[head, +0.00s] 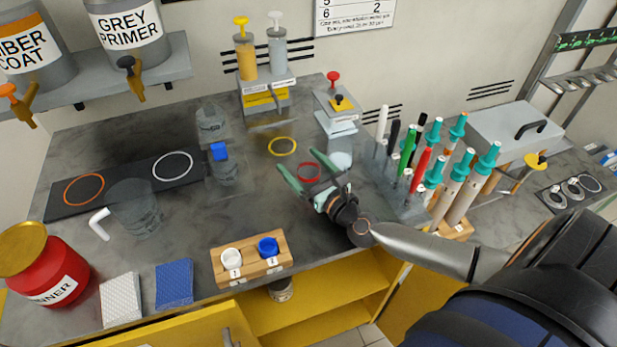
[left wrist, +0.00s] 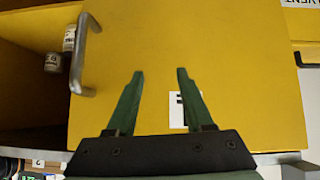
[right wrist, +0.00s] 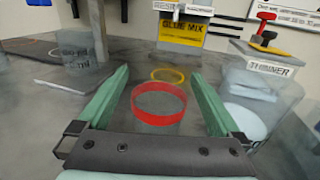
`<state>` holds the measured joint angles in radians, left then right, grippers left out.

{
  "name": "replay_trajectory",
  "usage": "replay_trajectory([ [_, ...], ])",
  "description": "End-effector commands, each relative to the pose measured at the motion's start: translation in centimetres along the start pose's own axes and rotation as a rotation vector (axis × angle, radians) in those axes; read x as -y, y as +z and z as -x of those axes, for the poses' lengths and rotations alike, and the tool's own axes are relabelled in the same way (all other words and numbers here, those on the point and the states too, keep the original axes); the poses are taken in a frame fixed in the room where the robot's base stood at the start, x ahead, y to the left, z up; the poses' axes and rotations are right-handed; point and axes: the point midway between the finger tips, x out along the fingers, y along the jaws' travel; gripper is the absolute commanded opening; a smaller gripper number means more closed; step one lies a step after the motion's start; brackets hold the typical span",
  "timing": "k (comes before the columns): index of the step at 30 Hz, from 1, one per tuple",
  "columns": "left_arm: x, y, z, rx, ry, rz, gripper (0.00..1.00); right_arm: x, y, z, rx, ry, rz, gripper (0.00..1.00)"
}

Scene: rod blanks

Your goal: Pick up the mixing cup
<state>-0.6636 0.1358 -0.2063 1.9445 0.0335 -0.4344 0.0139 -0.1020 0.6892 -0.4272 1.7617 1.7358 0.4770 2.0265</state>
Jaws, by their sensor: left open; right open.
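A red ring-shaped band (head: 308,172) lies between the fingers of my right gripper (head: 310,174). In the right wrist view the red band (right wrist: 158,103) has some height and seems to circle a clear cup, whose walls I can barely make out. My right gripper (right wrist: 160,72) is open, one finger on each side of the band, with no visible grip on it. A clear jug (head: 136,212) with a white handle stands at the left of the bench. My left gripper (left wrist: 160,72) is open and empty in front of a yellow cabinet door (left wrist: 240,80).
A yellow ring (head: 283,146) lies behind the red band. A thinner dispenser (head: 335,100) stands behind, with a clear vessel (head: 340,160) under it. Teal-topped tubes and pens (head: 435,165) stand to the right. A wooden block (head: 250,268) with two small caps sits at the front edge.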

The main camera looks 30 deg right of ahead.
Motion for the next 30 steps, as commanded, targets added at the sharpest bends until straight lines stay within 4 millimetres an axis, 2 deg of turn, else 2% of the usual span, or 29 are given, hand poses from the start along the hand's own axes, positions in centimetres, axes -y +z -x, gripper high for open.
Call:
replay_trajectory([
  [9,0.06,0.09,-0.01,0.001,-0.002,0.001,0.52,-0.05,-0.03,-0.44,-0.001,0.001,-0.001,1.0],
  [30,0.05,0.2,-0.02,0.005,-0.002,0.002,0.52,-0.03,-0.02,-0.41,-0.001,0.0,0.0,0.21],
])
